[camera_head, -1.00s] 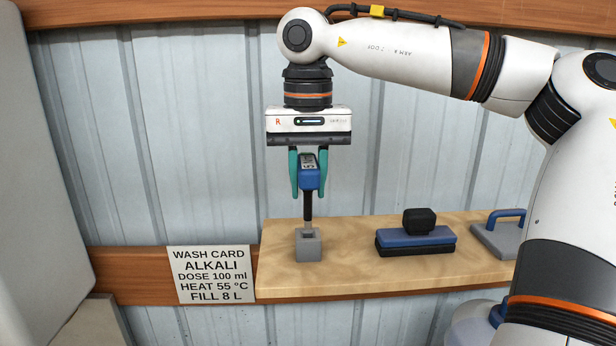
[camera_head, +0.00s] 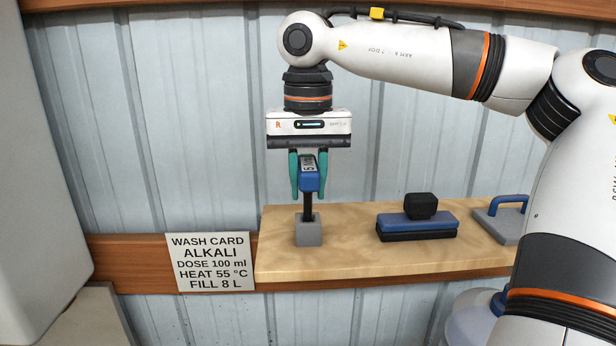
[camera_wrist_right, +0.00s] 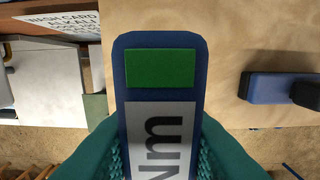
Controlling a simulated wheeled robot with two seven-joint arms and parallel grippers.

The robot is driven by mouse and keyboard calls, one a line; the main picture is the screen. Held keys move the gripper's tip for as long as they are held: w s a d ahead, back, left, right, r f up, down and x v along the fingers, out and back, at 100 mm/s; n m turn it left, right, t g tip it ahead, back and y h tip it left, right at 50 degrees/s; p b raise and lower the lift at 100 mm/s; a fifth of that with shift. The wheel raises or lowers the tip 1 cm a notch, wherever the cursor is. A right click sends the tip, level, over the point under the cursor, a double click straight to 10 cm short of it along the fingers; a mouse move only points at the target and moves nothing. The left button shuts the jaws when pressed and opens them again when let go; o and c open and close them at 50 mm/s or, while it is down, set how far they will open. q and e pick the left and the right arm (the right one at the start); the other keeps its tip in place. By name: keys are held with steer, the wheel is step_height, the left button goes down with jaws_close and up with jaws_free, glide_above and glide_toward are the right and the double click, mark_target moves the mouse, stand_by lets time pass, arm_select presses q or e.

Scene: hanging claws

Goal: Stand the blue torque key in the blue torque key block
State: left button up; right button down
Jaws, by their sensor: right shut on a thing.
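The blue torque key (camera_head: 309,180) has a blue head with a label and a dark shaft pointing down. My right gripper (camera_head: 308,175), with teal fingers, is shut on the head and holds the key upright. In the right wrist view the blue head (camera_wrist_right: 160,85) shows a green patch and lettering between the fingers. A small grey block (camera_head: 308,236), which looks like the key's block, stands near the left end of the wooden shelf. The shaft's lower end meets the block's top; how deep it sits inside cannot be told. My left gripper is not in view.
The wooden shelf (camera_head: 350,264) also holds a blue and black pad with a black knob (camera_head: 420,206) and a grey piece with a blue handle (camera_head: 503,220). A wash card (camera_head: 211,263) hangs left of the shelf. Shelf surface between block and pad is clear.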

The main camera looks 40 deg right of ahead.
steer(key=shift+f+b, duration=0.5)
steer(key=shift+f, duration=0.5)
steer(key=c, duration=1.1)
jaws_free()
steer(key=shift+o, duration=0.2)
steer(key=shift+r, duration=0.1)
step_height(320, 180, up, 12)
steer(key=shift+f, duration=0.1)
